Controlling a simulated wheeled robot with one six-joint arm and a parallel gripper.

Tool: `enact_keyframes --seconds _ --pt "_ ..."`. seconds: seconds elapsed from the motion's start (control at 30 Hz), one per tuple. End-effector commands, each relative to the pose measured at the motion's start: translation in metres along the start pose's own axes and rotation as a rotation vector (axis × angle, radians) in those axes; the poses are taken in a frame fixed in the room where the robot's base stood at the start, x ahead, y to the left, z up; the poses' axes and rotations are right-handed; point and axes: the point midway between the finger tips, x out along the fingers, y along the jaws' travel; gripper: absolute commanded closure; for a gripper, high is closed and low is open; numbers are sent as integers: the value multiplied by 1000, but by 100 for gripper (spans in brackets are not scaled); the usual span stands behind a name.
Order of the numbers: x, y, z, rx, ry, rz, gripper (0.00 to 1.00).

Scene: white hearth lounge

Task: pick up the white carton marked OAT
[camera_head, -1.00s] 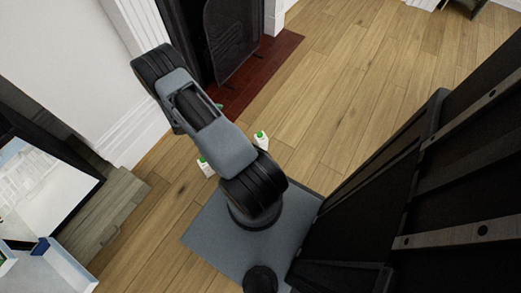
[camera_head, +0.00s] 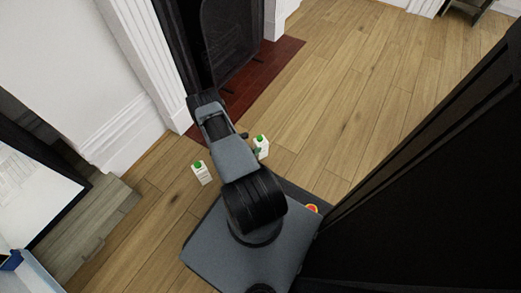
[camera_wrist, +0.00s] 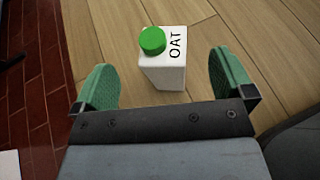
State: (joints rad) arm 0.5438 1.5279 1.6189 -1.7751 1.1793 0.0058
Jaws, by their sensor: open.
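The white carton marked OAT (camera_wrist: 163,70) has a green cap and stands on the wooden floor, ahead of and between my fingers in the wrist view. My gripper (camera_wrist: 164,82) is open, with a green finger on each side and a gap between each finger and the carton. In the head view, a white carton with a green cap (camera_head: 262,142) stands right beside the end of my arm and seems to be the same one. Its label cannot be read there. My gripper is mostly hidden by my arm in the head view.
A second white green-capped carton (camera_head: 202,174) stands on the floor to the left of my arm. The red tiled hearth (camera_head: 262,72) and dark fireplace (camera_head: 228,45) lie beyond. A grey wooden unit (camera_head: 88,225) is at left. The floor (camera_head: 345,95) at upper right is clear.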

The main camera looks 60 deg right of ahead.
Motion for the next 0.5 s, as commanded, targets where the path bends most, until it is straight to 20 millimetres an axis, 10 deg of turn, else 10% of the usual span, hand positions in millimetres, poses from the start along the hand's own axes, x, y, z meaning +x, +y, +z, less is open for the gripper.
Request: enact_keyframes --seconds 0.5 --pt "51 -1 -4 2 0 -2 1"
